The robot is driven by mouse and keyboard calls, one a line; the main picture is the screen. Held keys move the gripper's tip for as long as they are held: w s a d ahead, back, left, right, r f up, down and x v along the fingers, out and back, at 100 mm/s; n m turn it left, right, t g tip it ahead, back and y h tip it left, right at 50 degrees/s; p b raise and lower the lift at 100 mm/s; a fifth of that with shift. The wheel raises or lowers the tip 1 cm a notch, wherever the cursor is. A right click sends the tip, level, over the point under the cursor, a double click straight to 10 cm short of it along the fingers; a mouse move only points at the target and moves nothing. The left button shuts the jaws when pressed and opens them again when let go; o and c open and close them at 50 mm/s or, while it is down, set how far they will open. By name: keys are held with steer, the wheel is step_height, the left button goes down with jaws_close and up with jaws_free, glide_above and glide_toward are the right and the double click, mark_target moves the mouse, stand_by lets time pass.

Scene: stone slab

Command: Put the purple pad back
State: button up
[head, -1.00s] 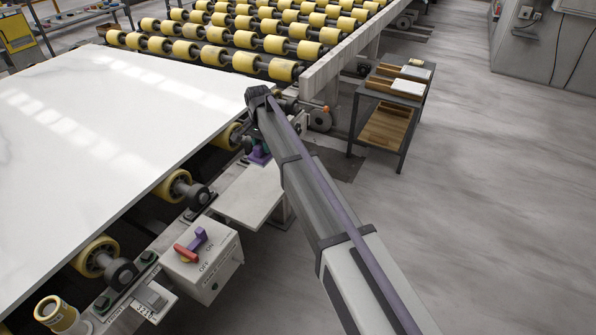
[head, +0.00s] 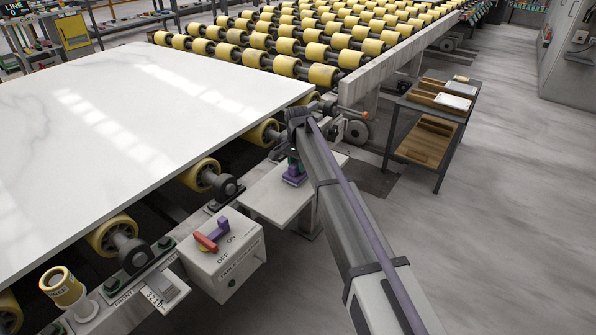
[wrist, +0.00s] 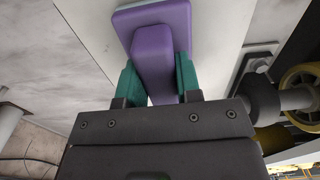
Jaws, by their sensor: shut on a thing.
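The purple pad (head: 294,179) has a block-like grip on a wider flat base. My gripper (head: 292,162) is shut on its grip, with the teal fingers on both sides, as the wrist view (wrist: 158,80) shows. In the wrist view the pad's flat base (wrist: 152,18) lies over a pale surface. In the head view the pad is at the white shelf (head: 265,200) beside the conveyor. I cannot tell whether the base touches the shelf. My arm partly hides the shelf's right side.
A white stone slab (head: 130,110) lies on yellow rollers at left. A switch box (head: 225,262) with a red and purple knob stands in front of the shelf. A cart (head: 440,105) with wooden trays stands at right. The floor at right is clear.

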steer(key=shift+f, duration=0.15)
steer(key=o, duration=0.8)
steer(key=shift+o, duration=0.2)
step_height(320, 180, up, 13)
steer(key=p, duration=1.2)
steer(key=shift+f, duration=0.2)
steer(key=s+d+n, duration=0.2)
steer(key=s+d, duration=0.6)
steer(key=s, duration=0.4)
steer(key=s+d+n, duration=0.2)
steer(key=s+d, duration=0.6)
steer(key=s, duration=0.4)
steer(key=s+d+n, duration=0.2)
steer(key=s+d, duration=0.6)
steer(key=s, duration=0.4)
steer(key=r+p, duration=0.5)
steer(key=shift+w+a, duration=0.3)
steer(key=shift+w, duration=0.1)
